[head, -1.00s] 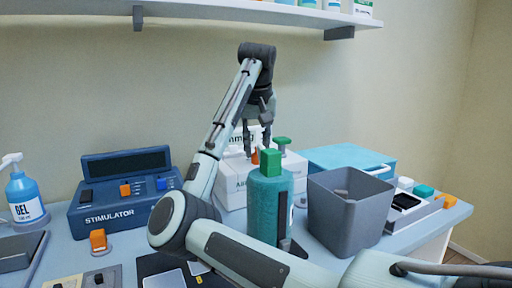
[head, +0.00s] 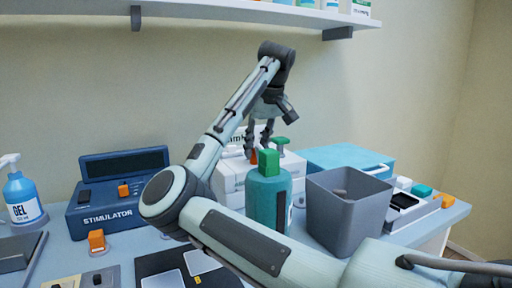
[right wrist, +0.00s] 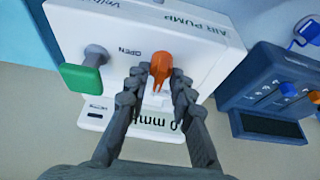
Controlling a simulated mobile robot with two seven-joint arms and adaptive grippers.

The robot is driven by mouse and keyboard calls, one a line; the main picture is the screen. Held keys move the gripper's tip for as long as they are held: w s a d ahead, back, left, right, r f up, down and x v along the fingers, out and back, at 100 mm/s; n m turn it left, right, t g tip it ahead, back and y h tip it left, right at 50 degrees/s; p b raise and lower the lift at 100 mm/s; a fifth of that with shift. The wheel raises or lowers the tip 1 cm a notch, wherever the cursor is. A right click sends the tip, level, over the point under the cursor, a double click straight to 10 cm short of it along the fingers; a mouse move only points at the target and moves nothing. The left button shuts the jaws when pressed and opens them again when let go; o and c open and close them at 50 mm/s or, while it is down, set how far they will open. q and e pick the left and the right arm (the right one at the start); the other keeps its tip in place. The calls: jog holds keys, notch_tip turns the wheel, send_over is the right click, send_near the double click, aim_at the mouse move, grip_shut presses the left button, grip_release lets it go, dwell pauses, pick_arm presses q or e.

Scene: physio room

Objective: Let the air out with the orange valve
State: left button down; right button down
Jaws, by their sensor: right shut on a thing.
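The white air pump box (head: 231,180) stands at the back middle of the table. In the right wrist view the pump (right wrist: 205,25) shows an OPEN mark, a display partly covered by my fingers, and a green T-handle (right wrist: 80,76). The orange valve (right wrist: 160,66) sticks out of its face, and a bit of it shows in the head view (head: 254,156). My right gripper (right wrist: 159,78) is shut on the valve, one finger on each side; in the head view the gripper (head: 259,145) comes down from above. My left gripper is not in view.
The stimulator (head: 115,215) is at left. A shelf (head: 200,12) hangs above.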

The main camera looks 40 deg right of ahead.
jog(key=c, duration=1.6)
grip_release()
jog(key=shift+c, duration=0.2)
jog(key=v, duration=1.2)
